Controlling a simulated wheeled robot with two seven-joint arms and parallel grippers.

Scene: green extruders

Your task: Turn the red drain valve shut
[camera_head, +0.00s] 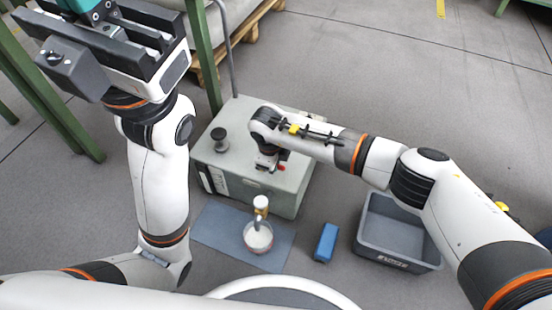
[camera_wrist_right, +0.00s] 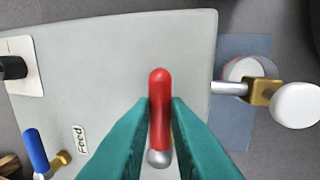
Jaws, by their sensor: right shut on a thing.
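The red drain valve handle (camera_wrist_right: 160,105) stands between the teal fingers of my right gripper (camera_wrist_right: 160,122) in the right wrist view. The fingers are shut on it, one on each side, and a silver ball end shows at its lower end. In the head view only a small bit of the red handle (camera_head: 282,167) shows beside my right gripper (camera_head: 268,163), above the grey machine (camera_head: 240,181). My left gripper (camera_head: 88,8) is raised at the top left, far from the valve; its fingertips are cut off by the frame edge.
A blue handle (camera_wrist_right: 35,150) sits beside a "Feed" label. A brass tap with a white knob (camera_wrist_right: 297,105) projects from the machine, over a bowl of white material (camera_head: 258,238) on a blue mat (camera_head: 213,226). A blue block (camera_head: 326,243) and grey crate (camera_head: 395,262) lie right.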

